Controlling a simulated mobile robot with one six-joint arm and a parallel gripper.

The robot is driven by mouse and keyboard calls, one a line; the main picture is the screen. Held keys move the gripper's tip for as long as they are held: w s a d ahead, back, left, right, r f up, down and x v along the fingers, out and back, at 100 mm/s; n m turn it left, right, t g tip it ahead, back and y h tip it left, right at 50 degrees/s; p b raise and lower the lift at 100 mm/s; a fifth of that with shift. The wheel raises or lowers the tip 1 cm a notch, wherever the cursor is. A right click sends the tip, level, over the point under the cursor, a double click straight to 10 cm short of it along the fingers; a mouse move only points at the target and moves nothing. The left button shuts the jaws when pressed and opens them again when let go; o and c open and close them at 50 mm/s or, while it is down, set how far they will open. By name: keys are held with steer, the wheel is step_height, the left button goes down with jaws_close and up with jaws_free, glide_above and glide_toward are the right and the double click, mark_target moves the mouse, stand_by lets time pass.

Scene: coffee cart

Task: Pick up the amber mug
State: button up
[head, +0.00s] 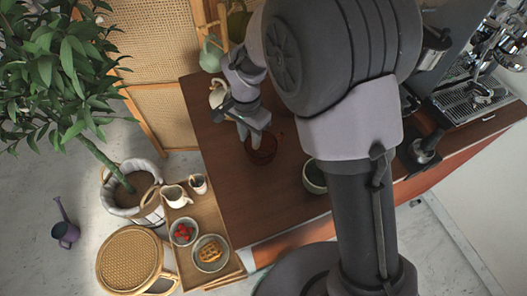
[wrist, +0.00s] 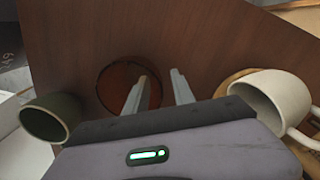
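The amber mug (head: 264,152) is see-through reddish brown and stands on the brown counter, below my gripper (head: 251,135) in the head view. In the wrist view the amber mug (wrist: 116,88) is left of centre, seen from above as a dark round opening. My gripper (wrist: 159,75) is open, its two fingers apart with nothing visible between them. The left finger overlaps the mug's right side in the picture; the right finger lies to the right of the mug. I cannot tell whether either finger touches it. The mug's handle is not clearly visible.
A cream mug (wrist: 274,100) on a wooden saucer (wrist: 236,84) is close on the right in the wrist view. A dark green cup (wrist: 50,117) is on the left. A coffee machine (head: 478,92) stands at right.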

steer(key=shift+r, duration=0.1)
steer(key=shift+c, duration=0.2)
jaws_close()
stand_by(1.1)
